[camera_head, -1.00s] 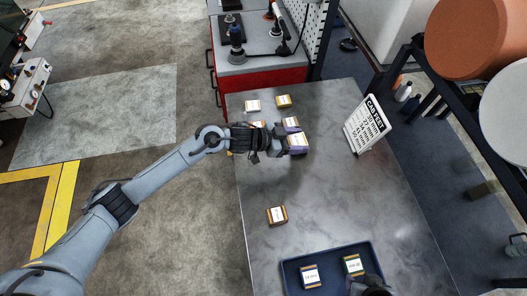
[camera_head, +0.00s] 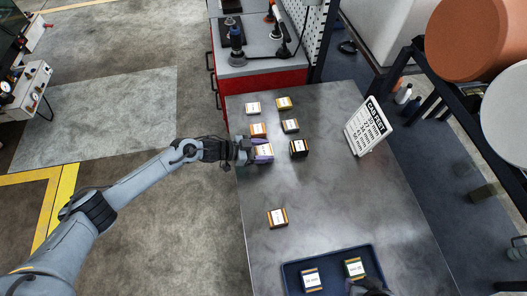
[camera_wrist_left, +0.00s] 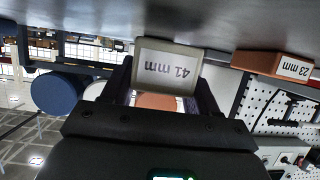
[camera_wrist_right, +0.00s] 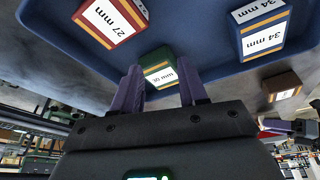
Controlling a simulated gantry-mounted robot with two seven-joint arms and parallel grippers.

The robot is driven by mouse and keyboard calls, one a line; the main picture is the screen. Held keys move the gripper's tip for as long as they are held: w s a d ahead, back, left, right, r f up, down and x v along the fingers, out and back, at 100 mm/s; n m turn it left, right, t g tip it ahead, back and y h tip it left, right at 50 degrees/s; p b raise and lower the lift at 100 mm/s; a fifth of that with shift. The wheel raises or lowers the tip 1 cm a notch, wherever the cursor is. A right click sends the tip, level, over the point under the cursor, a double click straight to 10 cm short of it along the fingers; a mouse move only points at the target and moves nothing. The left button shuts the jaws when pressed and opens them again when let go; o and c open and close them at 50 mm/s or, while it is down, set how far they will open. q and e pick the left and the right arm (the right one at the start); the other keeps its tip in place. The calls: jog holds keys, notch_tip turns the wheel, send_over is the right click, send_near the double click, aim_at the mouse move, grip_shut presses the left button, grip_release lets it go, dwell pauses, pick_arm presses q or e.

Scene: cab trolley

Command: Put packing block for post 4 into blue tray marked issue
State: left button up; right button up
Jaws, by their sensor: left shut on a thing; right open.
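My left gripper (camera_head: 263,152) is shut on a block labelled 41 mm (camera_wrist_left: 166,68), seen between its fingers in the left wrist view. It is at the left side of the table, close to the surface; I cannot tell whether it touches. The blue tray (camera_head: 290,270) lies at the table's near end. In the right wrist view my right gripper (camera_wrist_right: 160,92) is open beside a green block (camera_wrist_right: 160,72) in the tray. A red 27 mm block (camera_wrist_right: 110,20) and a blue-edged 34 mm block (camera_wrist_right: 262,36) are also in the tray. The issue mark is not visible.
A sign headed CAB FEET (camera_head: 368,126) stands at the right; its rows are too small to read surely. Other blocks, one dark (camera_head: 299,148), one orange (camera_head: 258,130) and one green (camera_head: 290,126), stand nearby. A brown block (camera_head: 278,218) stands nearer the tray. Mid-table is clear.

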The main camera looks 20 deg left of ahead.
pick_arm(q)
jog(key=shift+f, duration=0.4)
jog(key=shift+f, duration=0.2)
jog(key=o, duration=1.1)
jog(key=shift+b, duration=0.3)
jog(key=p+v, duration=0.1)
jog(key=v, duration=0.9)
jog(key=shift+s+a+r, duration=0.2)
jog(key=shift+r, duration=0.1)
